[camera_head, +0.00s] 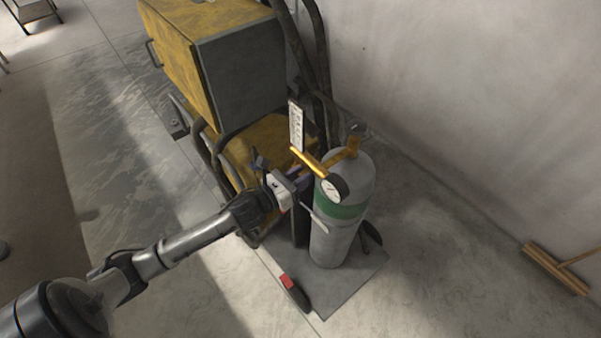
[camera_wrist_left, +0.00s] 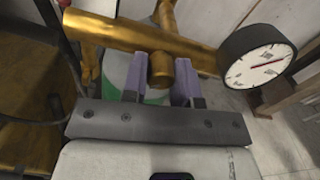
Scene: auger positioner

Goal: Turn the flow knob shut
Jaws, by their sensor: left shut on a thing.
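The flow knob (camera_wrist_left: 160,68) is a short brass cylinder under the brass regulator body (camera_wrist_left: 130,33). My left gripper (camera_wrist_left: 159,84) is shut on the knob, with one purple finger on each side of it. In the head view my left gripper (camera_head: 301,182) reaches in from the left, just below the brass regulator (camera_head: 309,158); the knob itself is hidden there. A round white-faced gauge (camera_wrist_left: 260,54) sits at the regulator's right end; it also shows in the head view (camera_head: 332,188). My right gripper is not in view.
The regulator is on a grey gas cylinder (camera_head: 338,245) with a green band, standing on a flat base plate (camera_head: 345,290). A yellow and grey machine (camera_head: 240,75) with black hoses stands behind. A broom (camera_head: 555,268) lies by the right wall. The floor at front right is clear.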

